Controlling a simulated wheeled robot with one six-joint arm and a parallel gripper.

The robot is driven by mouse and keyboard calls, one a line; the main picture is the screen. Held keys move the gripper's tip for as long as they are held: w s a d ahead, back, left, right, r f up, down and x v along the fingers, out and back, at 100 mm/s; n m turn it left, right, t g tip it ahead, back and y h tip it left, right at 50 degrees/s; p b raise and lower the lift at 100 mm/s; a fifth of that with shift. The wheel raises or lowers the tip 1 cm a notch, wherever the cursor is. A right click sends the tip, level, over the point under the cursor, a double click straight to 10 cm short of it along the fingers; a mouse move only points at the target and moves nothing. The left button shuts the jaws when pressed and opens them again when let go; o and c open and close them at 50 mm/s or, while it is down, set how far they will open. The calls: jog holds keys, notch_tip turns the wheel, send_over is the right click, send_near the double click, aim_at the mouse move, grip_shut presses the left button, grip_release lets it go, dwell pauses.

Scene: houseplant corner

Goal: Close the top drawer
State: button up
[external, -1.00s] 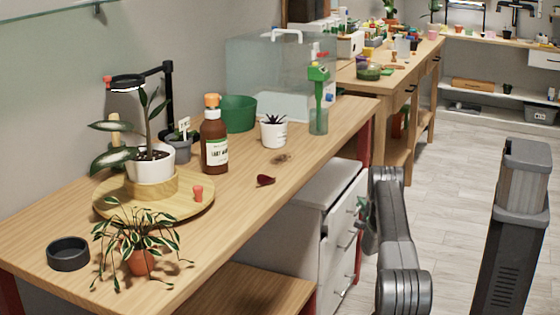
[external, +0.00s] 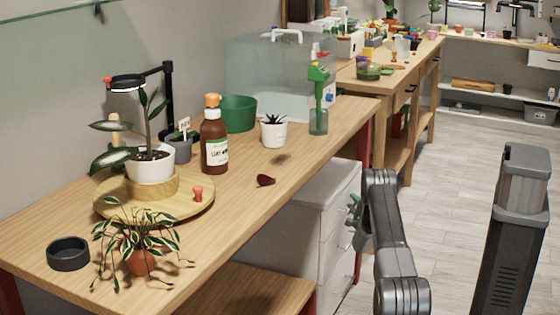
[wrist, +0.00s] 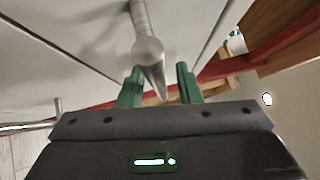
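The top drawer (external: 341,204) is in the pale grey cabinet under the wooden bench. Its front looks about flush with the cabinet, though my arm hides part of it. My gripper (external: 353,218) is at the drawer front, partly hidden behind my arm. In the wrist view the two green fingers of my gripper (wrist: 160,84) stand apart. A metal handle (wrist: 148,48) reaches down between them, with no clear grip on it. The pale drawer front (wrist: 85,30) fills the upper part of that view.
The bench top (external: 240,205) above holds a brown bottle (external: 214,140), a white succulent pot (external: 273,133) and a potted plant on a round wooden tray (external: 112,206). A red bench leg (external: 366,150) stands beyond the cabinet. The floor (external: 455,160) to the right is clear.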

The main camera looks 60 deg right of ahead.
jog(key=shift+s+f, duration=0.1)
jog(key=p+v, duration=0.2)
jog(key=v, duration=1.1)
jog(key=shift+s+a+p, duration=0.2)
jog(key=shift+a+p, duration=0.1)
jog(key=shift+a, duration=0.05)
jog(key=shift+f, duration=0.1)
jog(key=b+x, duration=0.2)
jog(key=x, duration=1.1)
jog(key=shift+w+d+b, duration=0.2)
jog(key=shift+d+b, duration=0.15)
jog(key=shift+s+r+p, duration=0.2)
jog(key=shift+p, duration=0.1)
jog(key=shift+s, duration=0.25)
jog(key=shift+f, duration=0.1)
